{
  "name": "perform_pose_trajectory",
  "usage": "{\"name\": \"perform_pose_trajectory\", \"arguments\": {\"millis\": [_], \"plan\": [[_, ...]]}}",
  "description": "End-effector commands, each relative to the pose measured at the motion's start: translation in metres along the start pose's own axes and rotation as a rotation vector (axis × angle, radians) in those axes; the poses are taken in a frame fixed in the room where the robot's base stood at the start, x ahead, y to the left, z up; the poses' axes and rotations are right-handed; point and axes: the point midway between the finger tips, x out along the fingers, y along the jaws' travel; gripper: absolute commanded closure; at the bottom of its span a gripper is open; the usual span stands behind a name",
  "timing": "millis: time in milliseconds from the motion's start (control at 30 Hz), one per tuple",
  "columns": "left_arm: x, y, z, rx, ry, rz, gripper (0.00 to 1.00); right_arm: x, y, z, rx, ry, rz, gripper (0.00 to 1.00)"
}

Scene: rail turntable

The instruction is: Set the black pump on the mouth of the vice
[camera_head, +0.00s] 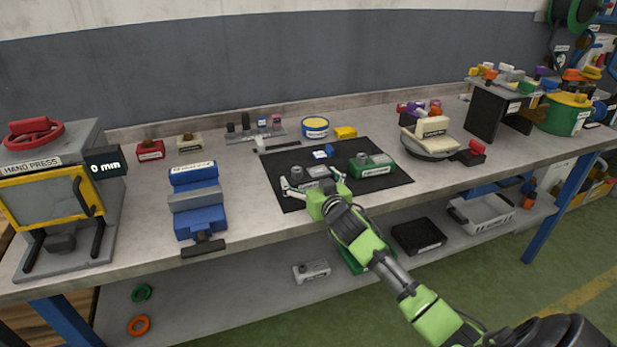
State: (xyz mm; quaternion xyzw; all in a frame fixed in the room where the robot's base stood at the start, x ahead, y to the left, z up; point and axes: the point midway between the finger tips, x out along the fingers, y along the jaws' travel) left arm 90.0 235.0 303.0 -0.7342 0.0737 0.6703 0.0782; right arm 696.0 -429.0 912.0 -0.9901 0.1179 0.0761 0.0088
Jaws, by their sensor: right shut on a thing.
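My right gripper (312,183) reaches over the black mat from the front right, its fingers shut on the sides of a small grey labelled pump-like body (318,172). The body is at mat level; I cannot tell whether it touches the mat, and the gripper partly hides it. No clearly black pump shows on the bench. The blue vice (196,222) stands left of the mat, with a grey block (195,197) across its middle and a dark handle at the front. The gripper is to the right of the vice. My left gripper is not in view.
A green pump-like body (375,168) and a small blue item (323,154) are on the mat (398,180). The hand press (55,165) stands far left. A cream device (428,138) is right of the mat. A black box (418,236) lies on the lower shelf.

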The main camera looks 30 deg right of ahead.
Motion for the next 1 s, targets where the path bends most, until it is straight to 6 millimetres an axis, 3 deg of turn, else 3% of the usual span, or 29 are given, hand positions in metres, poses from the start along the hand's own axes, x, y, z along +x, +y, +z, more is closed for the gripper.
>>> {"name": "perform_pose_trajectory", "arguments": {"millis": [433, 467, 500, 767, 933, 1000], "plan": [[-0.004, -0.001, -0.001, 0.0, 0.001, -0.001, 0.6, 0.005, -0.001, -0.002, 0.001, 0.009, -0.003, 0.5], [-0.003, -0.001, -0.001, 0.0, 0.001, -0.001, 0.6, 0.005, -0.001, 0.002, 0.001, 0.002, -0.002, 0.07], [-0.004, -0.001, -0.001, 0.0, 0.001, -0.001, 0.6, 0.005, -0.001, 0.002, 0.001, 0.002, -0.002, 0.0], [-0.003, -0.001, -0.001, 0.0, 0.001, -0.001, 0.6, 0.005, -0.001, 0.002, 0.0, 0.002, -0.001, 0.0], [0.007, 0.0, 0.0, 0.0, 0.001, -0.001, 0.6, 0.006, -0.001, 0.008, -0.001, 0.002, -0.002, 0.0], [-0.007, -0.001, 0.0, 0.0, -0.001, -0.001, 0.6, -0.005, -0.002, 0.002, 0.002, 0.0, -0.003, 0.0]]}}
